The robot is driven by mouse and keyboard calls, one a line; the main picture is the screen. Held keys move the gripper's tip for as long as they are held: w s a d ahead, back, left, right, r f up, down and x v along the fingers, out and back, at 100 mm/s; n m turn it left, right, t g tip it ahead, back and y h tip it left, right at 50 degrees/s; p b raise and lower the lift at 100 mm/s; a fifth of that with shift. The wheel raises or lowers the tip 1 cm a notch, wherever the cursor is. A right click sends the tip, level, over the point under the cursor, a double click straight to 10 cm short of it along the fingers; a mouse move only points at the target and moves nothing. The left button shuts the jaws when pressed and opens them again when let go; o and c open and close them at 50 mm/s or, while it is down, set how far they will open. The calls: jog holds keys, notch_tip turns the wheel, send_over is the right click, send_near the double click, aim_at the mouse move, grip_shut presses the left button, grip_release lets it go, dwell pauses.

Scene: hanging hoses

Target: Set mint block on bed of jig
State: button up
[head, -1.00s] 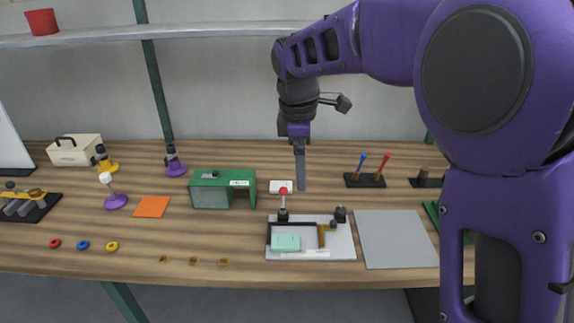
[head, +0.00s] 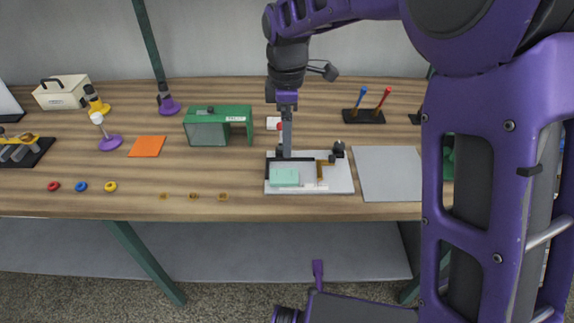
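The mint block (head: 285,177) lies flat at the front left of the jig (head: 342,184), a light grey plate with a black L-shaped fence at the block's back and left. I cannot tell whether it touches the fence. A brown piece (head: 321,171) stands on the plate right of the block. My gripper (head: 286,154) points down near the jig's back left, just behind the block in the picture. It is seen edge-on, so its opening does not show.
A dark clamp part (head: 338,150) stands at the jig's back right. A grey mat (head: 390,174) lies right of the jig. A green housing (head: 218,125) stands behind left.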

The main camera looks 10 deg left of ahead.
aim_at(287, 175)
notch_tip(287, 175, down, 12)
jog(key=shift+b, duration=0.9)
